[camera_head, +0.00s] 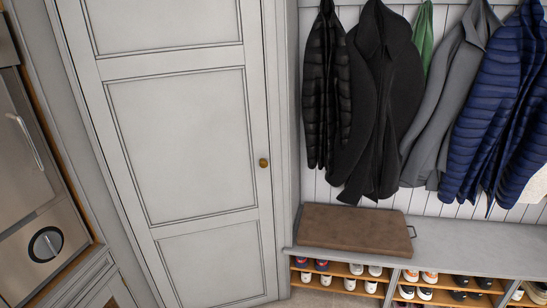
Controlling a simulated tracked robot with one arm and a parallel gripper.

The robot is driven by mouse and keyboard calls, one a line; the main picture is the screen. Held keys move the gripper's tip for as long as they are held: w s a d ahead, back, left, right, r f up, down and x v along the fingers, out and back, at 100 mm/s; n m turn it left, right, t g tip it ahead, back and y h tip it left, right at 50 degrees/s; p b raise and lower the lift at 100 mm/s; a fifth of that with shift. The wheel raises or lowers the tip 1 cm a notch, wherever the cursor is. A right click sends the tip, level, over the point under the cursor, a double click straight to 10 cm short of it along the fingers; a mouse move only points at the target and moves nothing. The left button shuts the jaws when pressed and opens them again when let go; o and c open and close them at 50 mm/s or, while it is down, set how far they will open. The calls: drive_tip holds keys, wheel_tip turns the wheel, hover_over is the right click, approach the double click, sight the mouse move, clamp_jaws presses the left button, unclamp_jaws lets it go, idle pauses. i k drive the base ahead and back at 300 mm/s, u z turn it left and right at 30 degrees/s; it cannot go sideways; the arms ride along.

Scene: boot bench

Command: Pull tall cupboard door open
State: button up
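The tall cupboard door (183,142) is pale grey with recessed panels and fills the left middle of the view. It looks shut, flush with its frame. A small round brass knob (263,163) sits near its right edge, about halfway down the picture. My gripper does not show in this view, so its distance from the knob cannot be seen.
Right of the door stands a grey bench (465,247) with a brown cushion (352,228) and shoe cubbies (440,293) below. Several coats (383,100) hang above it. A steel appliance (30,170) with a handle and dial is at the left. A little floor shows at the bottom.

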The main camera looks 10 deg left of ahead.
sight(173, 92)
drive_tip(key=i, duration=1.4)
